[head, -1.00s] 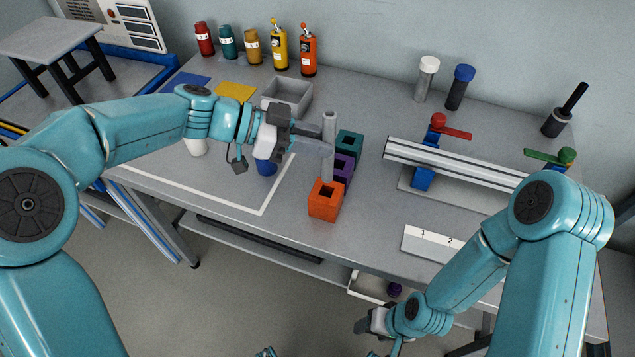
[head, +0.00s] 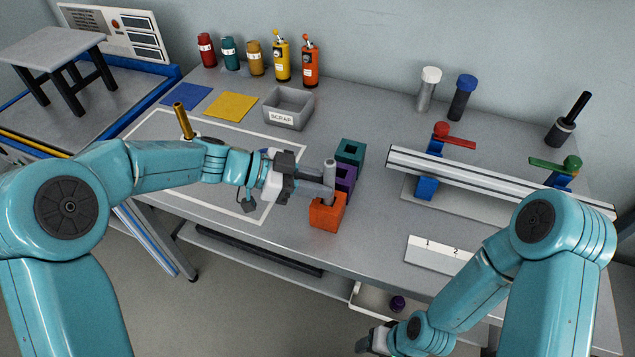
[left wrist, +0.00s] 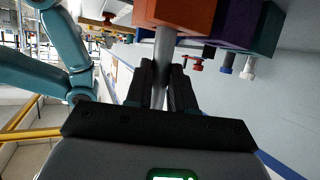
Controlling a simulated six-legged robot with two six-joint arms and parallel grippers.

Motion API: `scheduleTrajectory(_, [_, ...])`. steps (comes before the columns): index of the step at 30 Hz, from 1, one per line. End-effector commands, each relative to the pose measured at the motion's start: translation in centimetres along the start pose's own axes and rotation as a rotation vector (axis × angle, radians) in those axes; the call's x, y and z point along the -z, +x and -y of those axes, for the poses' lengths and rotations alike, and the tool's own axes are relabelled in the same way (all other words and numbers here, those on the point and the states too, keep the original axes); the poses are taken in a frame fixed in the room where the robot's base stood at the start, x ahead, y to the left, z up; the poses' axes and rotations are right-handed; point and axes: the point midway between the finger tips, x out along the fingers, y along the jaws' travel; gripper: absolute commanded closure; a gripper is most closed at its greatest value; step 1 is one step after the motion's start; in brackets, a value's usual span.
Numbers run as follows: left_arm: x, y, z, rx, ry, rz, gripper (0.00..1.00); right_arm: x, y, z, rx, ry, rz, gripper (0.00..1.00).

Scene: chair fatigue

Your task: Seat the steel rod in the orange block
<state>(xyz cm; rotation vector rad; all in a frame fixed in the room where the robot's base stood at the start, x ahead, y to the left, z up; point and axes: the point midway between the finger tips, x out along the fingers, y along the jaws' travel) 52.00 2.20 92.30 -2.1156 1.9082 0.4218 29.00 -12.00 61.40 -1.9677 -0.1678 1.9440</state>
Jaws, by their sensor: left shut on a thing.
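The grey steel rod (head: 329,172) stands upright at the orange block (head: 326,214) near the front of the table. My left gripper (head: 322,190) is shut on the rod, close above the block. The left wrist view shows the rod (left wrist: 162,56) between the fingers (left wrist: 162,85), with its far end meeting the orange block (left wrist: 178,14). The rod's lower end is hidden at the block's opening, so its depth cannot be told. My right gripper (head: 372,340) is low in front of the table, and its fingers are not clear.
A purple block (head: 345,177) and a teal block (head: 350,151) stand in line behind the orange one. A grey scrap bin (head: 289,108) is behind my left arm. A metal rail (head: 470,177) with clamps lies at right. A white numbered strip (head: 432,252) lies at the front.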

Motion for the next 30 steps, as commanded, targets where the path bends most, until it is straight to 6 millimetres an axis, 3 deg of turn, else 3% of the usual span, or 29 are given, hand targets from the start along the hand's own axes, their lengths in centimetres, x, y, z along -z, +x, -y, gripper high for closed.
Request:
scheduleTrajectory(3, [-0.3,0.1,0.0,0.0,0.001,-0.001,1.0,0.0,0.6,-0.2,0.0,0.0,0.0,0.42])
scheduleTrajectory(4, [-0.3,0.1,0.0,0.0,0.001,0.0,0.74,0.0,0.5,-0.2,0.0,0.0,0.0,0.42])
scheduleTrajectory(6, [-0.2,0.1,0.0,0.0,0.001,0.0,0.51,0.0,0.4,-0.1,0.0,0.0,0.0,0.42])
scheduleTrajectory(19, [0.1,-0.5,0.1,0.002,0.0,0.0,0.51,0.0,-0.2,0.1,0.0,0.0,0.0,0.42])
scheduleTrajectory(30, [0.0,-8.9,0.1,0.005,0.002,0.0,0.51,0.0,1.2,-0.4,0.0,0.0,0.0,0.42])
